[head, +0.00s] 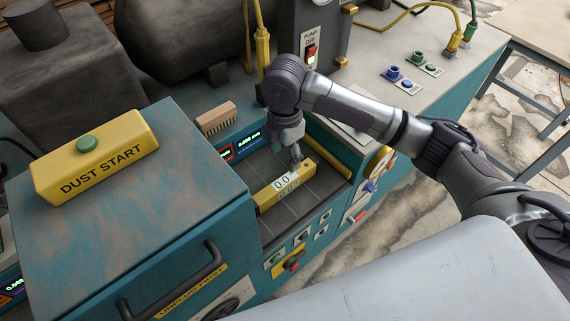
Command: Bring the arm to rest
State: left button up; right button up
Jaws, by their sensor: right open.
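My right arm comes in from the right side of the head view, bends at its wrist and points down. Its gripper (296,160) is over the recessed bay of the teal machine, close to a yellow bar with a white "0.0" label (283,183). The gripper is open. Its fingertips are small in the picture, and I cannot tell whether they touch the bar. My left gripper is not in view.
A yellow "DUST START" box with a green button (96,160) sits on the teal cabinet at left. A brush (215,119) lies behind the bay. A "PUMP OFF" post (312,45) stands behind the arm. Blue and green connectors (393,74) sit on the right-hand bench.

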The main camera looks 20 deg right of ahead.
jog(key=shift+r, duration=0.4)
